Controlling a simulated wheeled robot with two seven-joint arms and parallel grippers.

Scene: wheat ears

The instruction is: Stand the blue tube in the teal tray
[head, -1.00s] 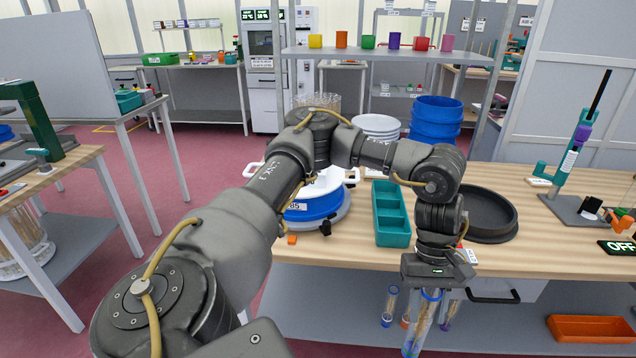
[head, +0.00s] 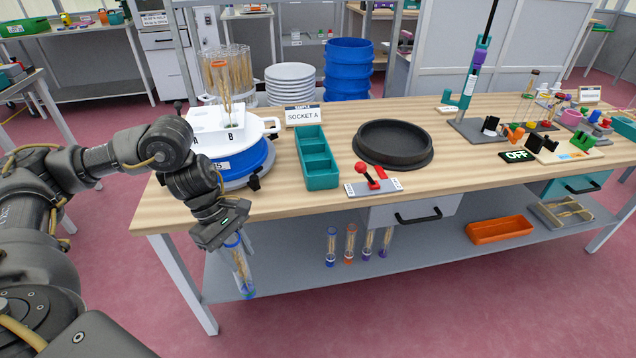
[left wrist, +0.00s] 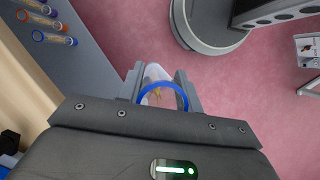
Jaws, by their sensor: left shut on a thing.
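The blue tube (head: 243,272) is clear with a blue rim and straw-coloured contents. My left gripper (head: 234,240) is shut on it near the rim. The tube hangs slightly tilted in front of the table's front edge, below the tabletop. In the left wrist view the blue rim (left wrist: 163,93) shows between the fingers. The teal tray (head: 321,181) lies on the tabletop, to the right of and above my left gripper in the head view. Its compartments look empty. My right gripper is not in view.
A red-knobbed lever (head: 368,177) and a black round dish (head: 393,147) stand right of the tray. A white block on a blue-sided round device (head: 250,163) stands left. Several tubes (head: 350,246) stand at the lower shelf. The table's front edge lies between tube and tray.

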